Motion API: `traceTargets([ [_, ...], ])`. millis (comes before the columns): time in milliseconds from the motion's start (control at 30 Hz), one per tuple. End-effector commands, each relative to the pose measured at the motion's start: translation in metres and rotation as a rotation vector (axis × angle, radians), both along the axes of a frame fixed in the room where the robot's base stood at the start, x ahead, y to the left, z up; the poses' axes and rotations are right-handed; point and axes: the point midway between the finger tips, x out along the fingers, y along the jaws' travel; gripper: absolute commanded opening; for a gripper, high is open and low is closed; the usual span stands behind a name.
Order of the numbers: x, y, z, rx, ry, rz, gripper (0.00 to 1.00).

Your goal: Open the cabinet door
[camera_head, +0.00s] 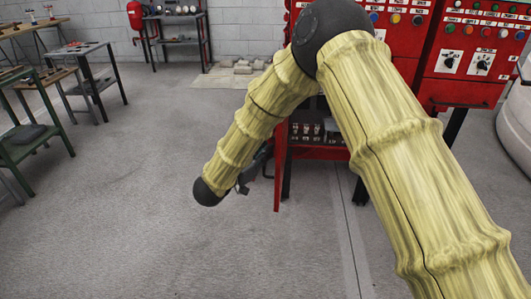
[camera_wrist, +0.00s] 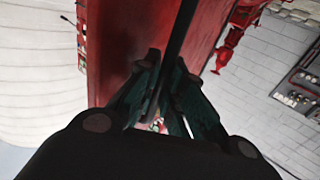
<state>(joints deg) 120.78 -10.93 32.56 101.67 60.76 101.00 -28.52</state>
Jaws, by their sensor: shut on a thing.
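The red cabinet (camera_head: 403,38) stands at the right in the head view, partly hidden by my arm. Its door (camera_head: 279,165) shows as a narrow red panel, nearly edge-on, swung out from the front, and inner shelves with small items (camera_head: 313,130) show beside it. In the wrist view the red door face (camera_wrist: 130,35) fills the middle, with a dark bar handle (camera_wrist: 183,30) running down between the fingers. My gripper (camera_wrist: 164,72) is shut on this handle. In the head view, my gripper (camera_head: 250,174) is mostly hidden behind my wrist.
The grey floor (camera_head: 120,230) is open to the left and in front of the door. Workbenches (camera_head: 92,85) stand at the far left. A red extinguisher (camera_head: 136,15) and a dark rack (camera_head: 178,40) are at the back wall. A white tank (camera_head: 516,115) is at the right edge.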

Motion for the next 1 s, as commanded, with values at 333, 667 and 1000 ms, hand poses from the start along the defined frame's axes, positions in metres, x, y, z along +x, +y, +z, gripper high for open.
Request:
traceTargets([
  [333,0.001,0.001,0.001,-0.001,-0.003,0.002,0.32],
  [667,-0.001,0.003,0.001,-0.001,-0.002,0.004,0.32],
  [1000,-0.035,0.034,0.000,-0.002,-0.001,0.006,0.32],
])
